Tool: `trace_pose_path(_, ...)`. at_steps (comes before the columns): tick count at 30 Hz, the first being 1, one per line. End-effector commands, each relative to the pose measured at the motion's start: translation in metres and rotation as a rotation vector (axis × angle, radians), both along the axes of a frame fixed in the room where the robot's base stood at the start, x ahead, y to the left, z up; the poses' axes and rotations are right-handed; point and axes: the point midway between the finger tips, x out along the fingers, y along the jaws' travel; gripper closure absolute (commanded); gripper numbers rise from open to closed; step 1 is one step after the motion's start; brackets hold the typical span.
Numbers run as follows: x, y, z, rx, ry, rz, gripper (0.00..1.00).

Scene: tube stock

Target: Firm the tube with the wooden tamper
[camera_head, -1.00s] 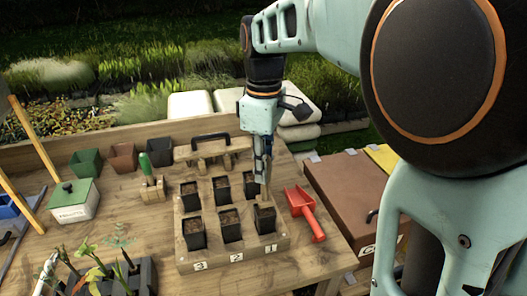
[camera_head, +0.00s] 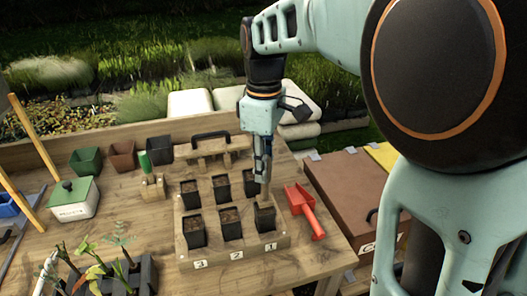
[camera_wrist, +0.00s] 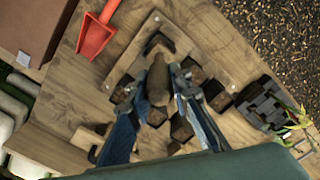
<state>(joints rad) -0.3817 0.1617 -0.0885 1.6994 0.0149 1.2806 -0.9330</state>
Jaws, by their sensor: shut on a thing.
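My gripper (camera_head: 264,172) points down over the front right of the wooden pot tray (camera_head: 212,258) and is shut on the wooden tamper (camera_head: 265,191). In the wrist view the tamper (camera_wrist: 158,80) stands between the blue fingers, its far end over a dark pot (camera_wrist: 158,41). That pot, a black square tube (camera_head: 266,220), sits at the tray's front right, behind label 1. The tamper's lower end is at the tube's mouth; whether it touches the soil I cannot tell. Other soil-filled black tubes stand in the tray, such as the front middle one (camera_head: 231,229).
A red scoop (camera_head: 305,211) lies just right of the tray. A wooden rack (camera_head: 213,147) stands behind it. Green-lidded box (camera_head: 74,200) and seedlings (camera_head: 122,262) are at left. A brown chest (camera_head: 350,190) stands beyond the table's right edge.

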Motion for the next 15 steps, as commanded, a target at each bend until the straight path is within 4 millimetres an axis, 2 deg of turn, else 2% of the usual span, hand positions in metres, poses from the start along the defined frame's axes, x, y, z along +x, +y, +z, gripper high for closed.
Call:
trace_pose_path(7,-0.0003,-0.0003,-0.0085,0.0,0.0,0.0,1.0)
trace_pose_path(15,-0.0003,-0.0001,-0.0094,0.0,0.0,0.0,1.0)
